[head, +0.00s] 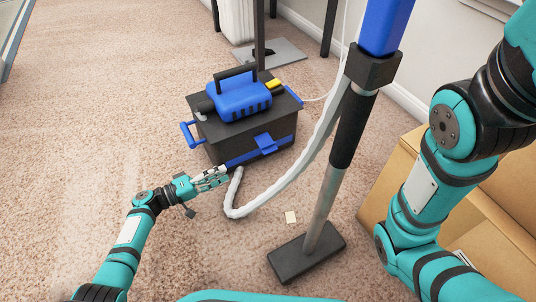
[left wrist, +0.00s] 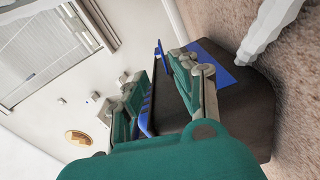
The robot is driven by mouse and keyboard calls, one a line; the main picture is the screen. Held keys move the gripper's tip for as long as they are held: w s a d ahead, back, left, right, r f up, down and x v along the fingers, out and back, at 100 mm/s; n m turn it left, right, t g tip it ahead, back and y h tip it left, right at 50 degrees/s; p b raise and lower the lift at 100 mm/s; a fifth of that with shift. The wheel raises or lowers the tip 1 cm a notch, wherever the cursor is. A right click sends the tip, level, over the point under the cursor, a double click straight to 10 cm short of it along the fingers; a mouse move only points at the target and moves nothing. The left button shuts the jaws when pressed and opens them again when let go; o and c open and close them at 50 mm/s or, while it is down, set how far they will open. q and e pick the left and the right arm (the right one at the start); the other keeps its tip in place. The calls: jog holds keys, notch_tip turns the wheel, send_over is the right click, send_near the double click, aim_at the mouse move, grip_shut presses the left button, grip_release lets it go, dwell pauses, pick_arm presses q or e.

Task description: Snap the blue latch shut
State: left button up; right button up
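The blue latch (head: 266,143) is a small flap on the front of a black box-shaped machine (head: 233,137), above a blue strip along its lower front edge. It seems to stand out from the front face. My left gripper (head: 224,174) is low at the machine's front left corner, left of the latch and apart from it. In the left wrist view, the left gripper's fingers (left wrist: 160,82) are spread with nothing held between them. The machine's dark body (left wrist: 235,105) and blue parts lie just beyond the fingers. My right gripper is outside the view.
A white hose (head: 240,207) curves over the carpet from the machine's front. A floor tool with a grey pole (head: 322,205) stands right of it. A blue side handle (head: 188,134) sticks out left. A cardboard box (head: 405,175) is at right. Carpet at left is clear.

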aim_at(269, 152)
pick_arm(q)
jog(key=b+x, duration=0.6)
jog(key=x, duration=0.9)
jog(key=shift+w+d, duration=0.15)
jog(key=shift+d, duration=0.2)
jog(key=shift+w+d, duration=0.35)
jog(key=shift+d, duration=0.15)
grip_shut()
